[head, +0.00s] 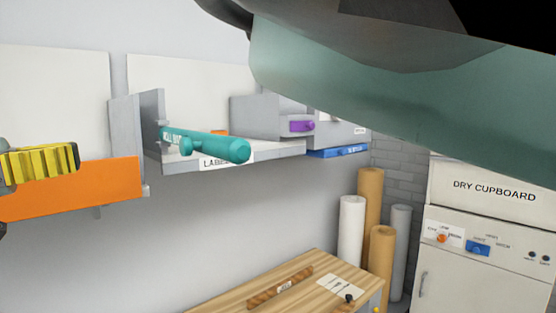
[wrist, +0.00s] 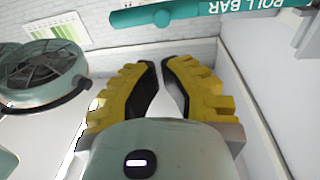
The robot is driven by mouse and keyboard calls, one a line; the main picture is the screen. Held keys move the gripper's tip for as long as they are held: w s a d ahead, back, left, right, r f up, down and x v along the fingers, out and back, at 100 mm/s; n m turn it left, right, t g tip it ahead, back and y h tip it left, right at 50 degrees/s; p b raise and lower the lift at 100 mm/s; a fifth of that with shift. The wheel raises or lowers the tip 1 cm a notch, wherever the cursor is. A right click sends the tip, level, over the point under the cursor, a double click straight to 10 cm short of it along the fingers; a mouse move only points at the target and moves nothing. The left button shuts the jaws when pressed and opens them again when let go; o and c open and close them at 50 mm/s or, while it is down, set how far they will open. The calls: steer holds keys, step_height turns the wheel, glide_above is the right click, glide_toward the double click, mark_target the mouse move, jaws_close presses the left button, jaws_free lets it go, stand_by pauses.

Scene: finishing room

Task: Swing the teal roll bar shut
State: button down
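The teal roll bar (head: 215,148) sticks out over the front of a grey shelf in the head view, with a short knob on its side. Its left end is at the shelf's upright side panel. In the wrist view the roll bar (wrist: 195,11) crosses the top, with upside-down "ROLL BAR" lettering and its knob. My gripper (head: 77,157) is at the left of the head view, left of the bar and apart from it. In the wrist view my gripper (wrist: 161,63) has its yellow fingertips nearly together, with nothing between them.
An orange panel (head: 75,190) lies just below my gripper. The grey shelf (head: 275,150) has a "LABEL" tag; a purple knob (head: 302,126) and a blue part (head: 338,152) are to its right. A wooden bench (head: 235,302), several rolls and a dry cupboard (head: 480,190) stand lower right.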

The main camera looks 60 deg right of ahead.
mark_target(183, 145)
steer(key=p+x, duration=1.3)
steer(key=x, duration=0.1)
steer(key=shift+s+a, duration=0.1)
steer(key=shift+s, duration=0.05)
steer(key=shift+f+b, duration=0.15)
steer(key=shift+b, duration=0.15)
